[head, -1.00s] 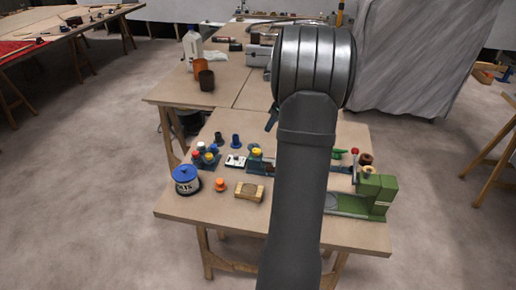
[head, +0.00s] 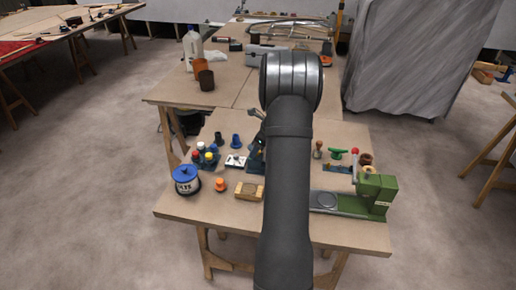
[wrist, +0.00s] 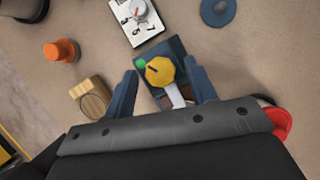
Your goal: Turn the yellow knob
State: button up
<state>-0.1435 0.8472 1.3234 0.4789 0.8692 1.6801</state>
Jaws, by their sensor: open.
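The yellow knob (wrist: 160,71) is a faceted cap with a dark pointer line, mounted on a dark blue base (wrist: 175,49) beside a small green spot. In the wrist view my gripper (wrist: 166,82) is open, with one blue finger to the left of the knob and one to the right. The fingers look apart from the knob, with gaps on both sides. How far the fingertips stand above the base I cannot tell. In the head view my arm hides the knob and most of the gripper.
A white plate with a dial (wrist: 137,14) lies close beyond the knob's base. A wooden block (head: 249,191), an orange knob (head: 221,185) and a blue-lidded tin (head: 186,180) are to the left. A green machine (head: 376,194) stands at the right of the table (head: 190,209).

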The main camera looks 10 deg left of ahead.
jog(key=c, duration=0.9)
jog(key=shift+c, duration=0.2)
